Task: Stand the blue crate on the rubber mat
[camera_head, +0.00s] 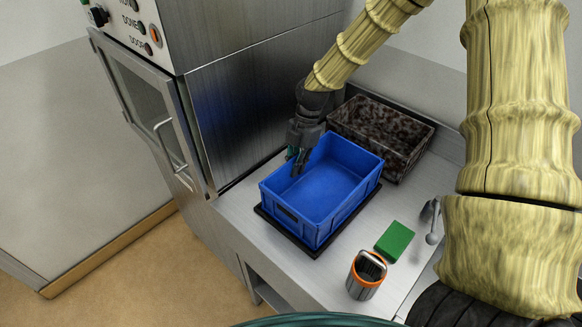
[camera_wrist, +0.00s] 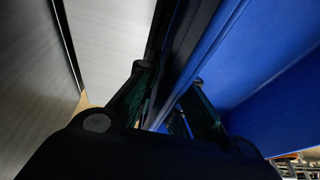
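The blue crate (camera_head: 325,190) is an open box. It stands upright on the black rubber mat (camera_head: 287,232) on the steel counter, and the mat's dark edge shows around its front and left sides. My gripper (camera_head: 296,160) is at the crate's left wall, toward the back, with one finger outside the wall and one inside. In the wrist view my gripper (camera_wrist: 168,95) has its fingertips apart, with the rim of the blue crate (camera_wrist: 265,50) running between them. The mat's middle is hidden under the crate.
A dark speckled crate (camera_head: 385,135) stands close behind. A green block (camera_head: 394,241), an orange-rimmed container (camera_head: 366,275) and a spoon-like metal utensil (camera_head: 432,225) lie to the front right. The steel machine (camera_head: 255,95) rises at the left, its door (camera_head: 150,105) ajar.

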